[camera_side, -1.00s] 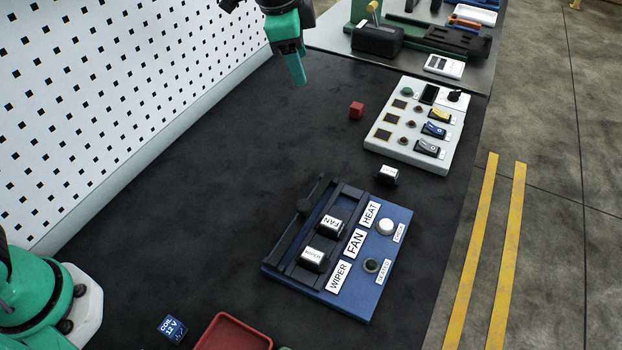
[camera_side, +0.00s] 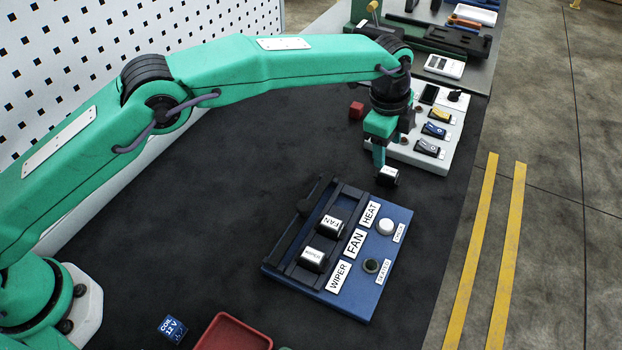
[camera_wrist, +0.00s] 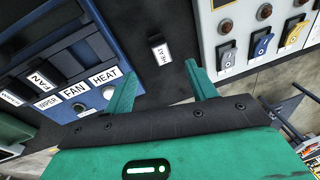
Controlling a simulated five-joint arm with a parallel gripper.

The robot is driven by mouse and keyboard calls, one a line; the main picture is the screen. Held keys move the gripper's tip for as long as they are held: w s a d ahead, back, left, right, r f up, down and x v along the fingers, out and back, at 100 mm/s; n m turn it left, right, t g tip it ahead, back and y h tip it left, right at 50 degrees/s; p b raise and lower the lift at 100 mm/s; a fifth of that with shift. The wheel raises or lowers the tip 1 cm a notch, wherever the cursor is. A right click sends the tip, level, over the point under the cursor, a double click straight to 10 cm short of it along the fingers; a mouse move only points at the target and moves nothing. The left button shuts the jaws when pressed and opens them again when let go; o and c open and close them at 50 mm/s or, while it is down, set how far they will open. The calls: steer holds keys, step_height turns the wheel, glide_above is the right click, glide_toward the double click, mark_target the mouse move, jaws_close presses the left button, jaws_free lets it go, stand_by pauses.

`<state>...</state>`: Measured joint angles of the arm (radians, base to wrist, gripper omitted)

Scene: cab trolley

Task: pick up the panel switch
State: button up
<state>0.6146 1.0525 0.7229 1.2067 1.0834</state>
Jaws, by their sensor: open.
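The loose panel switch (camera_side: 388,176), a small black block with a white face, lies on the dark mat between the blue panel and the grey control box. In the wrist view the switch (camera_wrist: 160,47) shows a HEAT label, ahead of and between the finger lines. My gripper (camera_side: 380,158) hangs just above and beside it, partly hiding it in the side view. Its fingers are apart with nothing between them in the wrist view (camera_wrist: 159,72). The blue panel (camera_side: 347,308) has WIPER, FAN and HEAT labels; two switches, marked FAN (camera_side: 330,223) and WIPER (camera_side: 313,258), sit in its black frame.
The grey control box (camera_side: 436,164) with knobs and rockers stands close behind my gripper. A red cube (camera_side: 356,111) lies to its left. A red tray (camera_side: 232,333) and a blue COIL block (camera_side: 172,328) are at the front. The mat left of the panel is clear.

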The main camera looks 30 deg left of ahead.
mark_target(387, 172)
steer(key=shift+w+d+f, duration=0.15)
steer(key=shift+w+f, duration=0.05)
steer(key=shift+f, duration=1.1)
steer(key=shift+w+d+f, duration=0.15)
steer(key=shift+w+f, duration=0.05)
steer(key=shift+f, duration=1.1)
steer(key=shift+w+d+f, duration=0.15)
steer(key=shift+w+f, duration=0.05)
steer(key=shift+f, duration=1.1)
steer(key=c, duration=1.2)
